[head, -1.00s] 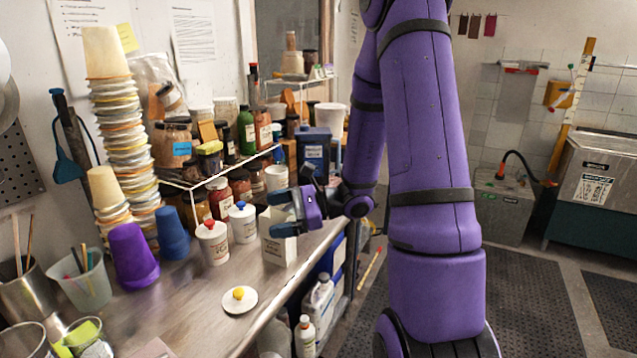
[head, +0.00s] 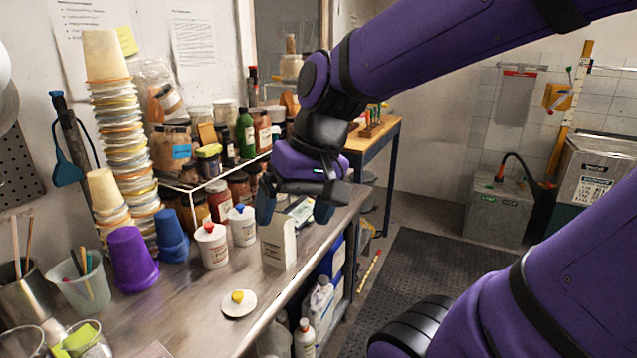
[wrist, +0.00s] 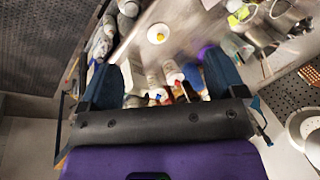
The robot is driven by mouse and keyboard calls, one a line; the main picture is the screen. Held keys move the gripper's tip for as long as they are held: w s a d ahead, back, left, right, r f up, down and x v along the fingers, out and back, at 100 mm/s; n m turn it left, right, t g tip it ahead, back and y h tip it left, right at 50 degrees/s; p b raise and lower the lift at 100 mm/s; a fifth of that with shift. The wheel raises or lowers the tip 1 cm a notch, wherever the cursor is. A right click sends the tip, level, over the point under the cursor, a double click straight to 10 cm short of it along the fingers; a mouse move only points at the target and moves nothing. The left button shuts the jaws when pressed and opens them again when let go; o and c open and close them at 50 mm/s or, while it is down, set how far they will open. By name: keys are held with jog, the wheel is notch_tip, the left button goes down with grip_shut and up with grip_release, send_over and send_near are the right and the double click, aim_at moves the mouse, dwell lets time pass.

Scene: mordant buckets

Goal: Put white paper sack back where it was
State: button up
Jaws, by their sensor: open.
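The white paper sack (head: 278,246) stands upright on the metal bench near its front edge, right of two white jars, in the head view. My gripper (head: 295,208) points down with its fingers apart, one on each side of the sack's upper area in the picture. The fingers look higher than or behind the sack; I cannot tell if they touch it. In the wrist view my gripper (wrist: 165,82) is open, with bench items showing between and beyond the fingers. I cannot pick the sack out surely there.
Two white jars, one red-topped (head: 212,245) and one blue-topped (head: 241,226), stand close left of the sack. A white lid with a yellow knob (head: 239,302) lies in front. A wire rack (head: 225,172) of jars is behind. Purple cup (head: 132,259) and blue cups (head: 171,236) stand left.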

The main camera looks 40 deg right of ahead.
jog(key=s+r+n+t+h, duration=0.1)
jog(key=s+d+r+n+t+h, duration=0.1)
jog(key=r, duration=0.1)
jog(key=d+r+n+t, duration=0.1)
jog(key=shift+s+r+h, duration=0.2)
jog(key=shift+s+h, duration=0.2)
